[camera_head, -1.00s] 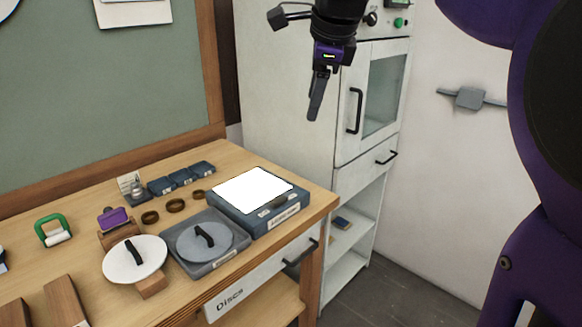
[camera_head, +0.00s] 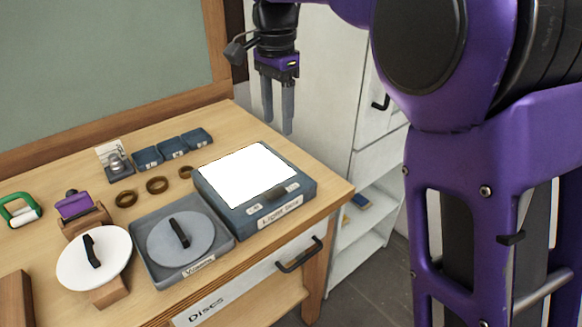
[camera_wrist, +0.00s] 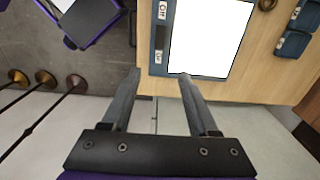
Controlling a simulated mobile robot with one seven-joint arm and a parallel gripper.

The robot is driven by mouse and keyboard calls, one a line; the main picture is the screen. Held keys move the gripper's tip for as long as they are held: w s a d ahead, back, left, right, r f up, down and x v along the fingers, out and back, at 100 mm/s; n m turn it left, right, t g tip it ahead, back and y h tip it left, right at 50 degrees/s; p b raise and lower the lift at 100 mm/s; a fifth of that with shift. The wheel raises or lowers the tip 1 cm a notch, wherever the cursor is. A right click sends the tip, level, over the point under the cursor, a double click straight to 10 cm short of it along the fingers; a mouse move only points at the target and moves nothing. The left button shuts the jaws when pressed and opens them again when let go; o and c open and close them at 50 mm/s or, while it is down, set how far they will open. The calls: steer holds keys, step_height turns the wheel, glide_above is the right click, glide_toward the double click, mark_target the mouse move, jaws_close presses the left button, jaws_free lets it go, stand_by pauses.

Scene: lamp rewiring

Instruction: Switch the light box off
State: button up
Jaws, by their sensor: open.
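The light box (camera_head: 285,204) is a blue-grey box at the right end of the wooden table, with a bright white lit top. A dark rocker switch (camera_head: 271,193) sits on its sloping front edge above the label. The light box also shows in the wrist view (camera_wrist: 159,64), with the white panel and the dark switch (camera_wrist: 162,36) along its left side. My gripper (camera_head: 278,122) is open and empty, pointing down above and behind the box. In the wrist view its two fingers (camera_wrist: 158,80) are apart, just short of the box's near edge.
A grey tray with a grey disc (camera_head: 182,262) stands left of the light box, beside a white disc (camera_head: 75,262) on a wooden stand. Brown rings (camera_head: 157,185) and small blue boxes (camera_head: 172,147) lie behind. A white cabinet (camera_head: 335,90) stands right of the table.

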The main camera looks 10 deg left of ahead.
mark_target(279, 190)
step_height(279, 190, down, 17)
steer(key=b, duration=0.3)
steer(key=shift+s+f, duration=0.1)
jaws_close()
stand_by(0.3)
